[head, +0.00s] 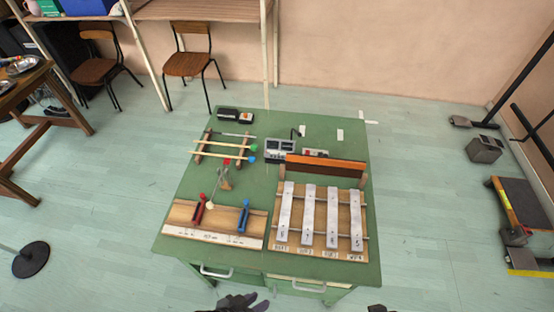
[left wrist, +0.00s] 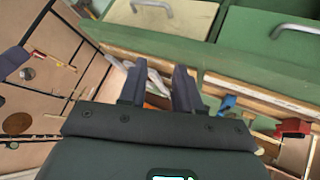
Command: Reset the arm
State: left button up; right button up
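My left gripper (head: 240,302) shows as a dark shape at the bottom edge of the head view, low in front of the green table (head: 185,245). In the left wrist view its two dark fingers (left wrist: 158,82) stand apart with nothing held between them, and the table's front with its drawer handles lies beyond. A small dark piece at the bottom edge of the head view, right of the left gripper, seems to be my right gripper (head: 376,308). Its fingers cannot be made out.
On the table stand a metal bar chime (head: 333,217), a wooden board (head: 180,213) with red (head: 199,208) and blue (head: 243,216) holders, a rack of mallets (head: 225,148) and small boxes (head: 281,150). Drawer handles (head: 309,287) project from the front. Chairs (head: 187,64) stand behind.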

pick_arm(q)
jog(key=s+a+r+n+g+y, duration=0.1)
jog(key=s+a+r+n+y, duration=0.15)
jog(key=a, duration=0.55)
jog(key=s+a+r+n+g+y, duration=0.1)
jog(key=a+r+y, duration=0.25)
jog(key=a, duration=0.45)
notch_tip(320, 180, up, 26)
jog(key=p, duration=2.6)
jog(key=shift+s+d+r+m+y, duration=0.15)
jog(key=shift+m+y, duration=0.15)
jog(key=shift+m, duration=0.05)
notch_tip(320, 180, down, 49)
jog(key=b, duration=4.8)
jog(key=shift+r, duration=0.15)
